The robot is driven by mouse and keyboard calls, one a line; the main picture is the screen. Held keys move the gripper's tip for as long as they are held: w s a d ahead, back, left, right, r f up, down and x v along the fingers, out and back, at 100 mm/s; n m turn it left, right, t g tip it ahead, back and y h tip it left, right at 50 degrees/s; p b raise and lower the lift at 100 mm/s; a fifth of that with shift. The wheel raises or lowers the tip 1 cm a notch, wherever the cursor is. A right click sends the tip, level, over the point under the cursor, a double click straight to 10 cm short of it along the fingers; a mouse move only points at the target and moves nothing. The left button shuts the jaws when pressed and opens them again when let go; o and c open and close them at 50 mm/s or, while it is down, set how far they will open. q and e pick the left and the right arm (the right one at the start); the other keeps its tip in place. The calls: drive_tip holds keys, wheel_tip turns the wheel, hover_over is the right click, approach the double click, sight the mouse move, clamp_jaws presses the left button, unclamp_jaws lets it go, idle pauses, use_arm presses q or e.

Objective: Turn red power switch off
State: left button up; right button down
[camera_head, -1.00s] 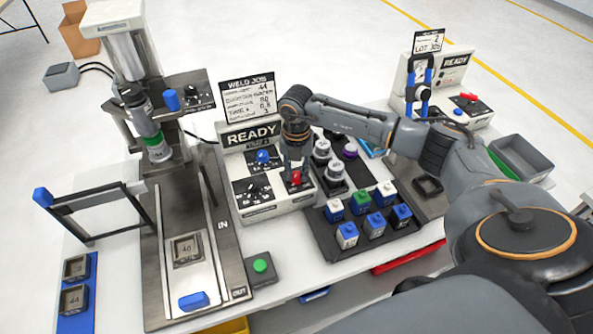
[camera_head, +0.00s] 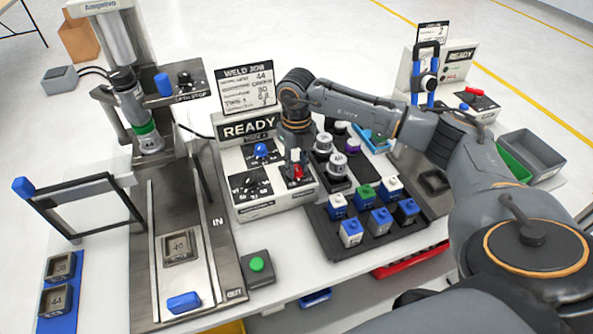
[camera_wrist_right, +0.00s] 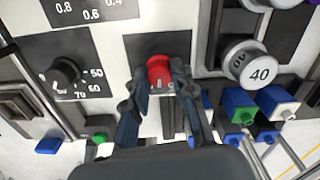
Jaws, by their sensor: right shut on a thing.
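The red power switch (camera_head: 297,171) is on the front panel of the white control box (camera_head: 257,207), at the right of its black dials. In the right wrist view the red knob (camera_wrist_right: 159,72) sits between my two fingers. My right gripper (camera_head: 296,160) points down over the box and is shut on the red switch; its fingertips also show in the right wrist view (camera_wrist_right: 160,85). The fingers partly hide the switch. The box's display reads READY. My left gripper is not in view.
A press machine (camera_head: 222,262) with a metal bed is at left. A green button box (camera_head: 257,265) is in front. A second READY box stands back right.

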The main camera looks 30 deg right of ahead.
sight(297, 167)
drive_tip(key=n+b, duration=0.3)
drive_tip(key=n, duration=0.2)
drive_tip(key=shift+w+n+b, duration=0.1)
drive_tip(key=shift+n+b, duration=0.2)
drive_tip(key=shift+b, duration=0.05)
drive_tip(key=shift+n+b, duration=1.2)
drive_tip(key=shift+n, duration=1.1)
drive_tip(key=shift+r, duration=0.1)
drive_tip(key=c, duration=1.1)
unclamp_jaws()
wheel_tip(297, 167, up, 12)
